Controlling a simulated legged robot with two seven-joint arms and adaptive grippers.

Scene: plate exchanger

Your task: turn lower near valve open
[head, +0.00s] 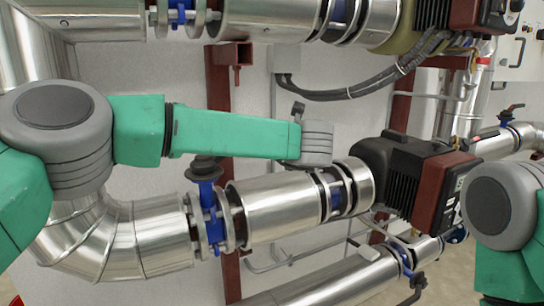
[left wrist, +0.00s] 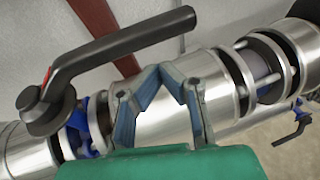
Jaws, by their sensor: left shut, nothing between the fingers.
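A valve with a blue body (head: 208,215) sits in the silver pipe below my left arm in the head view. In the left wrist view its black lever (left wrist: 125,45) runs from a round hub (left wrist: 45,105) up to the right, slanting much like the pipe; its exact angle is unclear. My left gripper (left wrist: 160,72) is shut and empty, its blue-grey fingers meeting in front of the pipe. The fingertips are below the lever in the picture, seemingly apart from it. My arm hides the fingers and most of the lever in the head view. My right gripper is out of view.
A black and red-brown pump (head: 415,180) sits right of the valve on the same pipe. Another silver pipe (head: 270,20) runs above, and a lower one (head: 330,285) carries a blue valve (head: 405,262). A red-brown post (head: 218,90) stands behind.

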